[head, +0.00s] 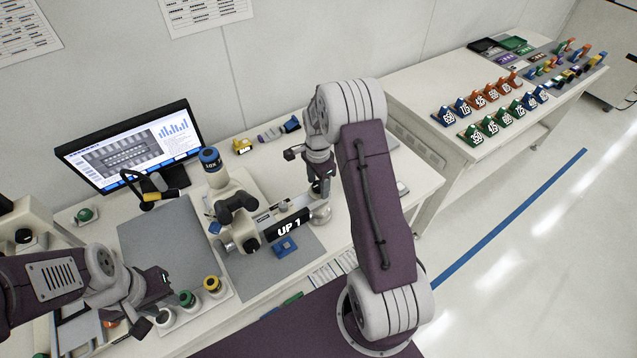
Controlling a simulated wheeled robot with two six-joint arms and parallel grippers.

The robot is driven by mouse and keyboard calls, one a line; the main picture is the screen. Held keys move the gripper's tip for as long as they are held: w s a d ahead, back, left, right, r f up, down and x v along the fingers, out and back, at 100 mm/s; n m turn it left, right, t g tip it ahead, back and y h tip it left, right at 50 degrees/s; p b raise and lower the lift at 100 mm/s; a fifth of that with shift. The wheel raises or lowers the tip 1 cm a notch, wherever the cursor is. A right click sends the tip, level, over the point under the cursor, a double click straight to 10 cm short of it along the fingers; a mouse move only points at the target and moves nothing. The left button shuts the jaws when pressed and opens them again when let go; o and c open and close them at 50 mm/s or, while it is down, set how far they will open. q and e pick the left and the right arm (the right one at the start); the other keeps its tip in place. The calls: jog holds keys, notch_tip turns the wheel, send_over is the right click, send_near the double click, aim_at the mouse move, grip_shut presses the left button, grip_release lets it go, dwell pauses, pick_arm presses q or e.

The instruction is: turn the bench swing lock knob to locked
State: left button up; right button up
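A cream microscope-like bench unit (222,188) stands on the bench with black eyepieces and a blue-topped part marked 10X. A black bar labelled "UP 1" (288,227) runs from it to the right. A round silver part (321,213) sits at the bar's right end; I cannot tell whether it is the swing lock knob, and no lock marking is readable. My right gripper (320,188) points down just above this silver part, partly hidden by its own arm; contact and finger opening are unclear. My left gripper (160,283) is at lower left, away from the unit, its finger opening unclear.
A monitor (130,145) stands at the back left. Cups with green and yellow tops (213,286) stand near my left gripper. A blue block (285,247) lies before the bar. A side table (440,95) holds rows of coloured numbered blocks. The floor at right is clear.

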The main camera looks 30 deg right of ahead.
aim_at(318, 185)
jog(key=shift+r, duration=0.1)
notch_tip(318, 185, up, 9)
jog(key=shift+b, duration=0.6)
